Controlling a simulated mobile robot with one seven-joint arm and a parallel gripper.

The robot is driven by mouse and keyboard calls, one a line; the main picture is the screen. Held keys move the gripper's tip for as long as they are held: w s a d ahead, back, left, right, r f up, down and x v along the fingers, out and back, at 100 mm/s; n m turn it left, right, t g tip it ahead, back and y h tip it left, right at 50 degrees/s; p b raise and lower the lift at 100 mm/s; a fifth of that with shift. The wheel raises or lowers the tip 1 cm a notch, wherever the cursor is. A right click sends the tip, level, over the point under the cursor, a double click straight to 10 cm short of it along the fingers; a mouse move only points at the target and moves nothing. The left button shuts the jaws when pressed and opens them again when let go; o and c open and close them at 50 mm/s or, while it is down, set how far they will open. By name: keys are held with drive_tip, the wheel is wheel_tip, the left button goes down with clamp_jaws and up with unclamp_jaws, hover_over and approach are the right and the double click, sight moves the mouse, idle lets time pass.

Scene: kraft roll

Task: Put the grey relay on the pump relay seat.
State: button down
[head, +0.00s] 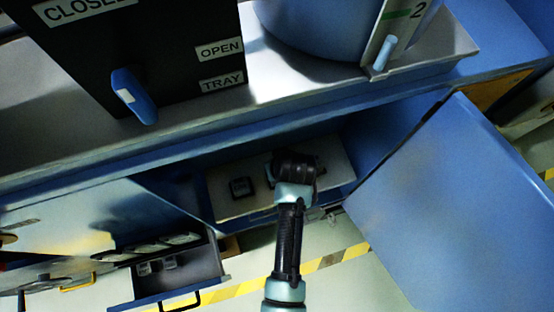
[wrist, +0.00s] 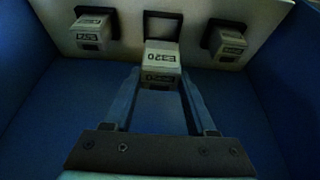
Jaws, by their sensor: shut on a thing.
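In the wrist view my gripper (wrist: 160,82) is shut on a pale grey relay (wrist: 161,57) with a dark printed label. An empty dark-framed square seat (wrist: 163,17) is on the pale panel just beyond the relay, whose top edge overlaps the frame's lower edge in the picture. I cannot tell whether they touch. No name for the seat is readable, so I cannot confirm that it is the pump one. In the head view my arm reaches into the open cabinet and hides the held relay; the gripper's fingers do not show clearly.
Similar relays sit left (wrist: 91,33) and right (wrist: 228,43) of the empty seat. Blue cabinet walls (wrist: 28,85) close in on both sides. In the head view an open blue door (head: 460,210) stands right, and an open drawer (head: 195,275) with small blocks is lower left.

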drive_tip(key=shift+f, duration=3.2)
drive_tip(key=shift+f+b, duration=0.1)
drive_tip(key=shift+b, duration=0.25)
drive_tip(key=shift+f, duration=0.15)
drive_tip(key=shift+c, duration=1)
unclamp_jaws()
drive_tip(key=p+v, duration=0.2)
drive_tip(key=v, duration=1)
drive_tip(key=shift+s, duration=0.1)
